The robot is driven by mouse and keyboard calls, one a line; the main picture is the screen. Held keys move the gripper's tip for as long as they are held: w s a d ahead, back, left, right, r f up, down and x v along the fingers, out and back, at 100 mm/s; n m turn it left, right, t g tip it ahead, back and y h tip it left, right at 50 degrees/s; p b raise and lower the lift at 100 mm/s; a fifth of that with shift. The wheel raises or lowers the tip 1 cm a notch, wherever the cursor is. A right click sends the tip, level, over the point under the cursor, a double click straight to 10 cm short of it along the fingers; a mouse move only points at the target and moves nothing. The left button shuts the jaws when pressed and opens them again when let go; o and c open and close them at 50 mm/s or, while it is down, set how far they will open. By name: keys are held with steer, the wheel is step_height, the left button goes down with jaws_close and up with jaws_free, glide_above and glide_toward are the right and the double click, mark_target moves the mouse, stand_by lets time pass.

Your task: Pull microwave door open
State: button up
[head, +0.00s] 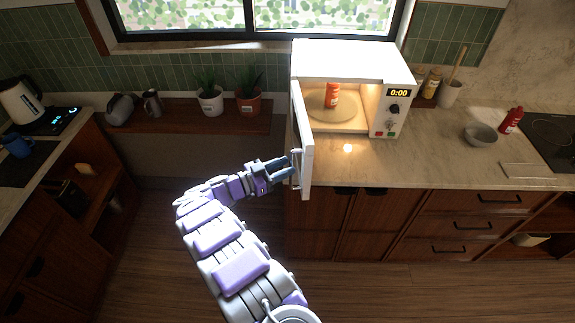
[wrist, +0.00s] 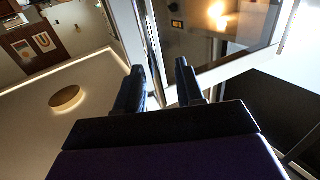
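The white microwave (head: 352,62) stands on the counter. Its door (head: 306,150) is swung wide open, jutting out past the counter's front edge, with the lit inside and round turntable (head: 325,112) in plain view. A thin handle (head: 294,168) runs along the door's left, outer face. My gripper (head: 290,172) is at this handle, coming from the left. Its two fingers are spread apart. In the wrist view my gripper (wrist: 160,85) has its fingertips close to the door's pale edge; I cannot tell whether they touch the handle.
Potted plants (head: 210,99) sit on a low wooden shelf to the left. A grey bowl (head: 480,134) and a red bottle (head: 511,121) are on the counter at right. The floor in front of the cabinets is clear.

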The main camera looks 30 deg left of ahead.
steer(key=v, duration=1.5)
steer(key=shift+s+a+f+p, duration=0.15)
steer(key=shift+s+a+p, duration=0.05)
steer(key=shift+a+p, duration=0.1)
